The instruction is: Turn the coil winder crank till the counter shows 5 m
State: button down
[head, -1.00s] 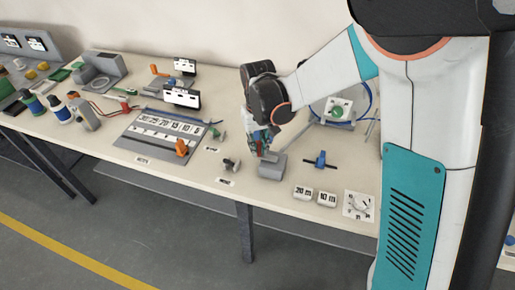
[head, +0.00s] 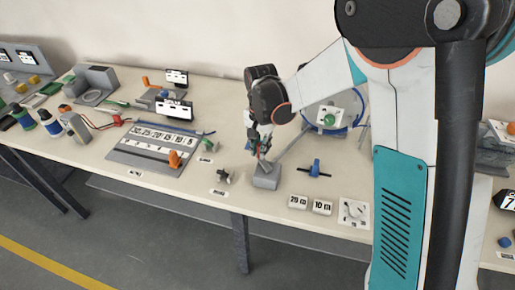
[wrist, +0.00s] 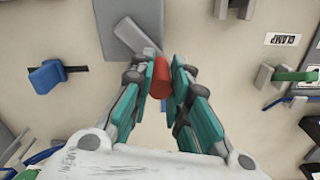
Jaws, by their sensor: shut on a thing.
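My gripper (wrist: 162,75) is shut on a red crank handle (wrist: 160,80) in the wrist view. A grey crank arm (wrist: 133,36) runs from beside the handle over a grey box (wrist: 122,15). In the head view my gripper (head: 262,152) is above the same grey box (head: 265,178) near the table's front edge, with the handle mostly hidden. Behind stands a reel with blue coil (head: 345,103) and a green hub (head: 329,119). Two small white blocks (head: 298,202) with metre figures lie to the right of the box. I cannot make out a running counter figure.
A blue-handled part (head: 315,168) stands right of the box and a dark knob (head: 223,177) stands left of it. A white dial plate (head: 353,212) is at the right front.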

jog(key=shift+w+d+m, duration=0.1)
jog(key=shift+d+m, duration=0.1)
jog(key=shift+m, duration=0.3)
jog(key=c, duration=1.5)
grip_release()
jog(key=shift+r, duration=0.1)
notch_tip(320, 180, up, 12)
jog(key=shift+f, duration=0.1)
dwell(0.4)
